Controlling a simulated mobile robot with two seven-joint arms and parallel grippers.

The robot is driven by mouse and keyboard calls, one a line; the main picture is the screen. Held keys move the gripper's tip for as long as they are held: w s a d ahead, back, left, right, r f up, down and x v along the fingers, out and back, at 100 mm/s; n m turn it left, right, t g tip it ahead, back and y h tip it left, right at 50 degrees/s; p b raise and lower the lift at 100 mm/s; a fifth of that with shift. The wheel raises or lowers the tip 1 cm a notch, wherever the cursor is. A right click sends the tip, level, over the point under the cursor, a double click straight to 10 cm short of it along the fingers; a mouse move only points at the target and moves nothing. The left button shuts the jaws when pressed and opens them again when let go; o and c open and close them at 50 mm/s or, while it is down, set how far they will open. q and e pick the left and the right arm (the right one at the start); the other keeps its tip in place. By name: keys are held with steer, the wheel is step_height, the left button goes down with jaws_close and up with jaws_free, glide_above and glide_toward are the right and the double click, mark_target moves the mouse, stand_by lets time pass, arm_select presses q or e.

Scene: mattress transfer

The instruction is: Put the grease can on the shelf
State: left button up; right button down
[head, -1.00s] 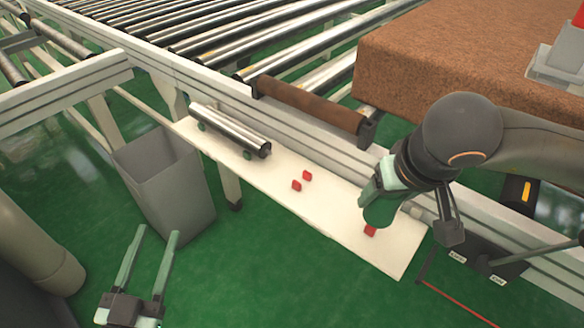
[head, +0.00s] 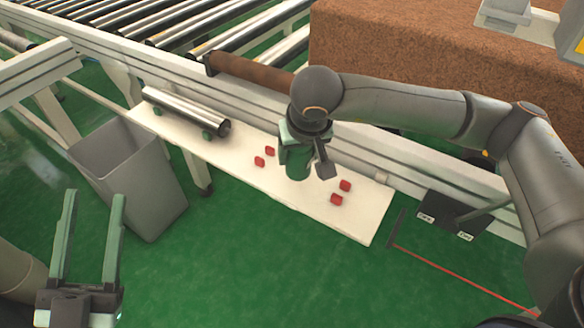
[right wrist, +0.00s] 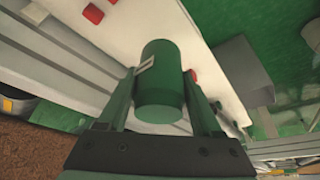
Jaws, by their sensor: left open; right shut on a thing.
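The grease can (head: 297,170) is a dark green cylinder. My right gripper (head: 296,152) is shut on it and holds it over the white shelf (head: 225,152) beside the conveyor. In the right wrist view the can (right wrist: 161,75) sits between both fingers, with a small pale label on its side. In the head view it appears between two pairs of red blocks; whether its base touches the shelf I cannot tell. My left gripper (head: 90,240) is open and empty over the floor at the lower left.
Red blocks (head: 259,161) and (head: 345,186) stand on the shelf. A metal roller (head: 185,110) lies on its left part. A grey bin (head: 130,180) stands left of the shelf. The conveyor rail, a brown roller (head: 250,78) and a brown mattress (head: 400,65) lie behind.

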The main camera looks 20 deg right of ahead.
mark_target(293, 168)
steer(key=shift+w+a+f, duration=0.25)
steer(key=shift+w+f, duration=0.2)
steer(key=shift+f, duration=0.1)
arm_select(q)
steer(key=shift+s+d+r+m+h+b, duration=0.15)
steer(key=shift+s+r+m+h+b, duration=0.15)
steer(key=shift+s+r+m+h, duration=0.75)
steer(key=shift+s+d+r+m+h+b, duration=0.15)
steer(key=shift+s+r+m+h+b, duration=0.15)
steer(key=shift+s+r+m+h, duration=0.7)
arm_select(e)
steer(key=shift+w+a+f, duration=0.1)
steer(key=shift+w+f, duration=0.1)
steer(key=shift+f, duration=0.8)
steer(key=shift+w+f, duration=0.15)
steer(key=shift+f, duration=0.8)
arm_select(q)
steer(key=shift+w+n+h, duration=0.15)
steer(key=shift+n+h, duration=0.1)
arm_select(e)
steer(key=shift+f, duration=0.2)
steer(key=shift+c, duration=0.3)
jaws_free()
arm_select(q)
steer(key=shift+f, duration=0.1)
